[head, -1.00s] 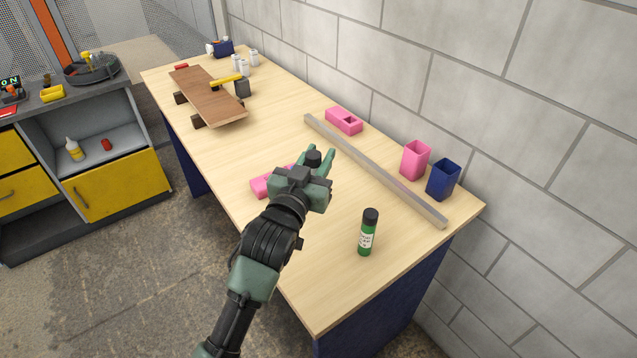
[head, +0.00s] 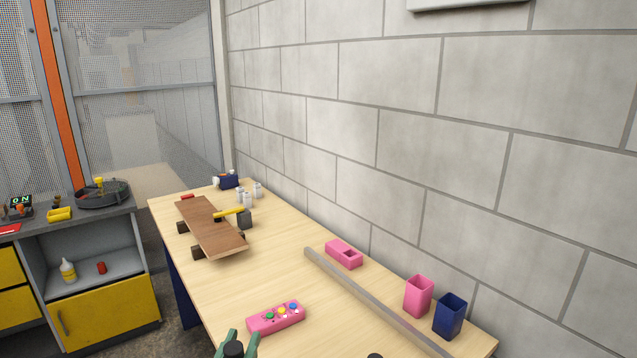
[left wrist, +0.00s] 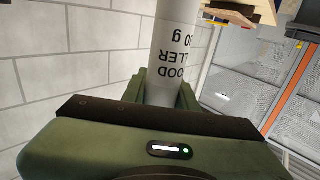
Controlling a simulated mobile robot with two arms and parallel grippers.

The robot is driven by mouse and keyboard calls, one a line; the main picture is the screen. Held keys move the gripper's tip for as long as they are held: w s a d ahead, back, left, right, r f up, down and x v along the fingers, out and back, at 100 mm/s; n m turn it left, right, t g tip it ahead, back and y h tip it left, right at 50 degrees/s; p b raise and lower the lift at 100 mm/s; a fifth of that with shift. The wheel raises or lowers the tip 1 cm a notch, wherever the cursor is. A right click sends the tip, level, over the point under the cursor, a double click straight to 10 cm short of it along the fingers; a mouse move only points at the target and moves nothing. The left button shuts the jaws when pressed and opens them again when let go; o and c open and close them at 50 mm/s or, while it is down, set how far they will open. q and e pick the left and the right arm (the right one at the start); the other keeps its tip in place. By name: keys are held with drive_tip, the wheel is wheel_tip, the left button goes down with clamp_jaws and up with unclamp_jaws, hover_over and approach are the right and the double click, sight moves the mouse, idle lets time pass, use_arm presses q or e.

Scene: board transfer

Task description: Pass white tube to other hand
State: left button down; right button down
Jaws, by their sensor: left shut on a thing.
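The white tube (left wrist: 172,50) stands out between the green fingers of my left gripper (left wrist: 161,92) in the left wrist view, with black lettering on it upside down. The left gripper is shut on it. In the head view my left gripper (head: 239,344) is at the bottom edge, at the near side of the table (head: 190,290), with a dark round end (head: 233,350) between its fingers. The tube's white body is hidden there. My right gripper is in neither view.
A pink block with coloured knobs (head: 276,317) lies close to the left gripper. A long grey bar (head: 370,299), a pink block with a hole (head: 344,253), a pink cup (head: 418,296) and a blue cup (head: 449,315) are to the right. A skateboard-like wooden board (head: 208,225) lies farther back.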

use_arm(q)
drive_tip(key=s+a+f+n+y, duration=0.1)
drive_tip(key=s+a+f+y, duration=0.1)
drive_tip(key=s+a, duration=0.45)
drive_tip(key=d+r+m+g+h, duration=0.2)
drive_tip(key=d+m+g+h, duration=0.7)
drive_tip(key=d+h, duration=0.7)
drive_tip(key=shift+d+m+g, duration=0.4)
drive_tip(key=shift+d+m, duration=0.5)
drive_tip(key=shift+m, duration=0.9)
